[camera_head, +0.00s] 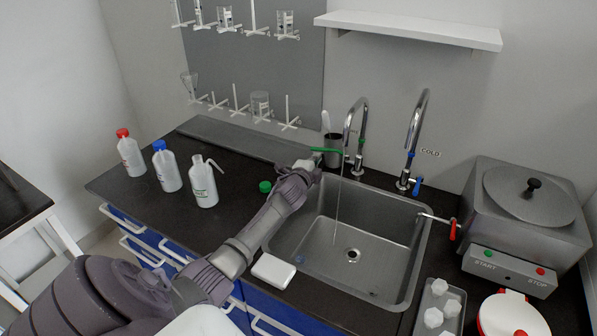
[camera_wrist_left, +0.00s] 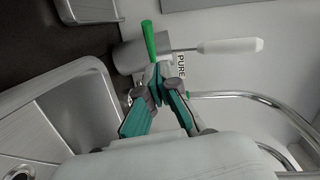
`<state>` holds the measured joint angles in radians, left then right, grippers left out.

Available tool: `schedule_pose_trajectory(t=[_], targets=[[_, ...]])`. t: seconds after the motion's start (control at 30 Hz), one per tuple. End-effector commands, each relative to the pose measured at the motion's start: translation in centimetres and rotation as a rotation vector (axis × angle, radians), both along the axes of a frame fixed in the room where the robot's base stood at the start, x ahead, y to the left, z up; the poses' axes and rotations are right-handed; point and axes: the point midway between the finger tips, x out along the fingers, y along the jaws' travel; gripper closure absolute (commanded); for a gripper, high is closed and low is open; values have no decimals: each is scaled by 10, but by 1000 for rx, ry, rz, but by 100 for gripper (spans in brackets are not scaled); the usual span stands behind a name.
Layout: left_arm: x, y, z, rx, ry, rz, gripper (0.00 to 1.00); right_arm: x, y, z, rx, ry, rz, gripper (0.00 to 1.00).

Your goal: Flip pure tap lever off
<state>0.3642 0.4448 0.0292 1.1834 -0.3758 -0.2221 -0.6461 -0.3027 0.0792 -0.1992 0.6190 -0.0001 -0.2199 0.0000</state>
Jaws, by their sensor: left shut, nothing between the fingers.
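The pure tap (camera_head: 361,135) is the left chrome gooseneck tap behind the sink. Its green lever (camera_head: 325,150) points left in the head view. A thin stream of water (camera_head: 337,215) falls from its spout into the sink. My left gripper (camera_head: 316,158) is shut and empty, close by the lever. In the left wrist view its fingertips (camera_wrist_left: 158,72) are together just below the green lever (camera_wrist_left: 149,40); I cannot tell whether they touch it. The PURE label (camera_wrist_left: 181,65) shows behind. My right gripper is not in view.
The sink (camera_head: 335,240) lies below the taps. The COLD tap (camera_head: 413,140) stands to the right. A cup with a brush (camera_head: 333,150) is behind the lever. Bottles (camera_head: 203,182) stand left, a metal distiller (camera_head: 530,215) right. A shelf (camera_head: 410,28) hangs above.

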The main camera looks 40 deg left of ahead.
Motion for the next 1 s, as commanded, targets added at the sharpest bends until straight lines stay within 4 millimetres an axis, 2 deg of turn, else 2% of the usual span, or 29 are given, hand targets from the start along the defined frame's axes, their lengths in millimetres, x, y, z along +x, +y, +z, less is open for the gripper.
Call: schedule_pose_trajectory(t=[0.1,0.2,0.4,0.5,0.77,1.0], targets=[[-20,1,1,3,3,-2,100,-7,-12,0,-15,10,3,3],[-38,0,3,3,3,-3,100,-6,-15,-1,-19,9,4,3],[-71,1,7,1,2,-2,100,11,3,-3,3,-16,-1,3],[-81,1,9,0,1,-2,100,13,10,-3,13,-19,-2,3],[-87,1,11,-2,0,-1,100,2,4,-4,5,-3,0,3],[-87,1,11,-1,0,-2,100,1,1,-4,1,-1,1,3]])
